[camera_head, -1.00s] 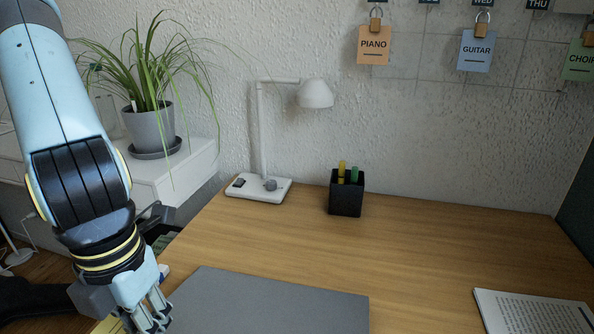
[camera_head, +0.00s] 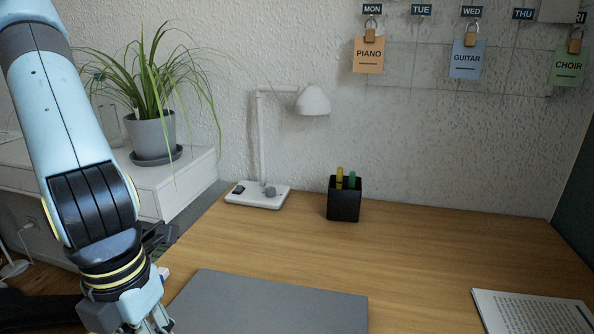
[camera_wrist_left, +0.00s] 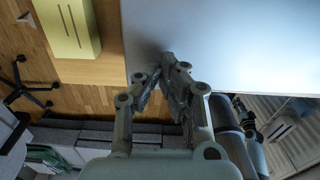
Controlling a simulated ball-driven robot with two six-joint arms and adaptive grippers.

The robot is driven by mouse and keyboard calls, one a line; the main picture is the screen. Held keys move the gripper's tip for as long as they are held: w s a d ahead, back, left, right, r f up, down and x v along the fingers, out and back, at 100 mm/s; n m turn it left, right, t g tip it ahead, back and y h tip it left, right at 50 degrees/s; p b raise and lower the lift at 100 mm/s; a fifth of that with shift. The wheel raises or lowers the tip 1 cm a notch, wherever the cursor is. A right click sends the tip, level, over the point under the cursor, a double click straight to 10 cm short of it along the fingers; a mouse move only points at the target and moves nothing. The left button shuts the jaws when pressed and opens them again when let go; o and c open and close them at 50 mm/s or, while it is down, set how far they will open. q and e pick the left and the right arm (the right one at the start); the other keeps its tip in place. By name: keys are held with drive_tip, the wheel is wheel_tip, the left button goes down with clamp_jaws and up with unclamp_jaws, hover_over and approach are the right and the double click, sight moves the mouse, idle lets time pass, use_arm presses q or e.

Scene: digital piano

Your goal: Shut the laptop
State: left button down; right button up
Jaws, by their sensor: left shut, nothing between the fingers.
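The laptop (camera_head: 268,305) is a plain grey slab at the bottom of the head view, on the wooden desk. Its upper face shows no keys or screen, and its near part is cut off by the picture's edge. I cannot tell whether its lid lies fully flat. In the left wrist view its smooth grey-blue lid (camera_wrist_left: 235,45) fills the upper right. My left gripper (camera_head: 160,322) is at the laptop's left side. In the wrist view its shut, empty fingertips (camera_wrist_left: 168,65) overlap the lid's edge; contact is unclear. My right gripper is not in view.
A white lamp (camera_head: 258,195) and a black pen cup (camera_head: 344,200) stand at the back of the desk (camera_head: 430,255). Printed sheets (camera_head: 530,312) lie at the right. A potted plant (camera_head: 152,135) is at the left. A yellow object (camera_wrist_left: 70,25) shows in the wrist view.

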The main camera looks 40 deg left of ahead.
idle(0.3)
use_arm(q)
wheel_tip(320, 180, down, 2)
drive_tip(key=shift+s+f+b, duration=0.1)
drive_tip(key=shift+b, duration=0.95)
drive_tip(key=r+p, duration=0.3)
drive_tip(key=w+r+p, duration=0.1)
drive_tip(key=r+p, duration=0.1)
drive_tip(key=p, duration=0.1)
drive_tip(key=a+r+p, duration=0.1)
drive_tip(key=r+p, duration=0.1)
drive_tip(key=r, duration=0.1)
drive_tip(key=shift+w+r+p, duration=0.3)
drive_tip(key=shift+w+p, duration=0.05)
drive_tip(key=shift+p, duration=0.05)
drive_tip(key=shift+f, duration=0.1)
